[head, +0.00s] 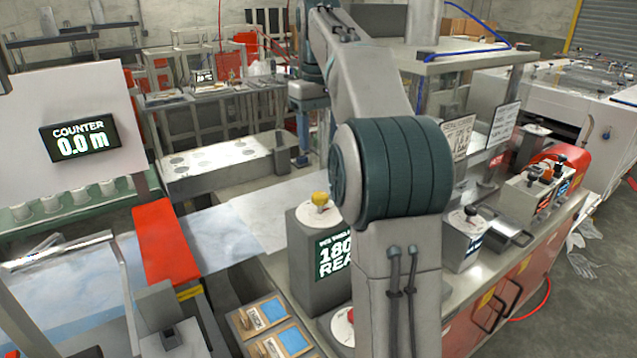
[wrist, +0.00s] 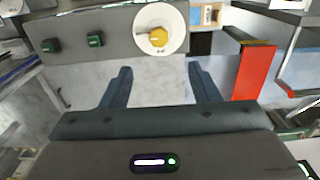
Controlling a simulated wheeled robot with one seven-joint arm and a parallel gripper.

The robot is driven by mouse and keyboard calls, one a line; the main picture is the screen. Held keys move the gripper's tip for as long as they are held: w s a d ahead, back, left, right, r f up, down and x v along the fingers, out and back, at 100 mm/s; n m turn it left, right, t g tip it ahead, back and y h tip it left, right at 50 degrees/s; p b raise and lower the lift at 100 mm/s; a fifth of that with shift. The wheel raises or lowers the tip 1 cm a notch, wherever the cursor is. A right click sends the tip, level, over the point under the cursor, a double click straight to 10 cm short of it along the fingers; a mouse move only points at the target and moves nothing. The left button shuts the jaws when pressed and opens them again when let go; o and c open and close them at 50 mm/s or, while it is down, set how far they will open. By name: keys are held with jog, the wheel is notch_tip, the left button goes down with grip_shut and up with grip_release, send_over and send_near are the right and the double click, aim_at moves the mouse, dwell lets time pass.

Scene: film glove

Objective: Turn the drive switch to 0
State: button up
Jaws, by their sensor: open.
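A yellow knob (head: 320,199) sits on a round white dial on top of a grey box (head: 305,255) in the head view. The knob (wrist: 158,37) and dial (wrist: 178,22) also show in the wrist view, beyond my fingertips; the dial's marks are too small to read. A black knob (head: 470,211) stands on another grey box to the right. I cannot tell from the labels which is the drive switch. My gripper (wrist: 161,78) is open and empty, its fingers apart from the yellow knob. In the head view my arm covers part of the yellow-knob box.
The counter display (head: 80,138) reads 0.0 m. A red bar (head: 163,243) crosses the film at left. More knobs and a red cover (head: 565,160) stand at the right. Blue-topped pads (head: 270,308) lie in front of the box.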

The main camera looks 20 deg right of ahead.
aim_at(320, 195)
notch_tip(320, 195, down, 14)
jog(key=shift+d+r+b, duration=0.1)
jog(key=shift+r+b, duration=0.1)
jog(key=shift+b, duration=0.2)
dwell(0.3)
jog(key=c, duration=1)
